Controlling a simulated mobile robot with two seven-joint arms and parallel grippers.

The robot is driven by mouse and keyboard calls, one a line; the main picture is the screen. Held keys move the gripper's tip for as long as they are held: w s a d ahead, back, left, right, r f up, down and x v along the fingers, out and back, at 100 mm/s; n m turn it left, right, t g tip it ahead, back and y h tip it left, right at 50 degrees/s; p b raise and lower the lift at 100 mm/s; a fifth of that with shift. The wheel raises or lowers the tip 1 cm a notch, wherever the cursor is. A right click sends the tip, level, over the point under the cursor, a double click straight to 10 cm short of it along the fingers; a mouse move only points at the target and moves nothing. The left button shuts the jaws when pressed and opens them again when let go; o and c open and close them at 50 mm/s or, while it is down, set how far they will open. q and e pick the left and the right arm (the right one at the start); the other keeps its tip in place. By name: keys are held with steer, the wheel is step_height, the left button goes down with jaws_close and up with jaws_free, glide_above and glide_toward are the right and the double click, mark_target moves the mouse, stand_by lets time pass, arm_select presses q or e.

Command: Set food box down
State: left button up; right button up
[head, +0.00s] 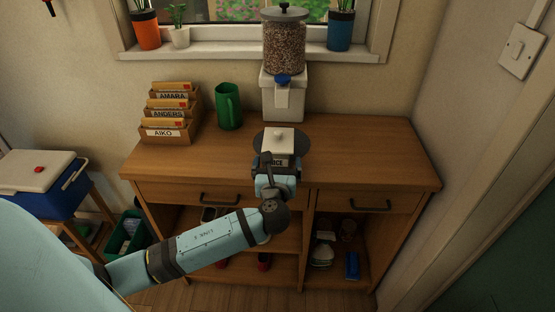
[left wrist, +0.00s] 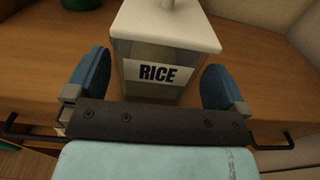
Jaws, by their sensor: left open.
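The food box (head: 279,142) is a small canister with a white lid and knob and a label reading RICE. In the left wrist view the box (left wrist: 165,40) stands between the two blue fingers. My left gripper (head: 272,168) is at the front of the box. Its jaws (left wrist: 160,85) are open, with a visible gap on each side of the box. My right gripper is not in view.
A grain dispenser (head: 284,45) stands behind the box against the wall. A green mug (head: 229,107) and a wooden letter rack (head: 168,120) stand to the left. The right part of the cabinet top (head: 375,150) is clear. A blue cooler (head: 45,185) is at far left.

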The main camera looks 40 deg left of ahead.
arm_select(q)
steer(key=x, duration=0.4)
steer(key=shift+a+f+b, duration=0.15)
steer(key=shift+b, duration=0.2)
steer(key=c, duration=1.1)
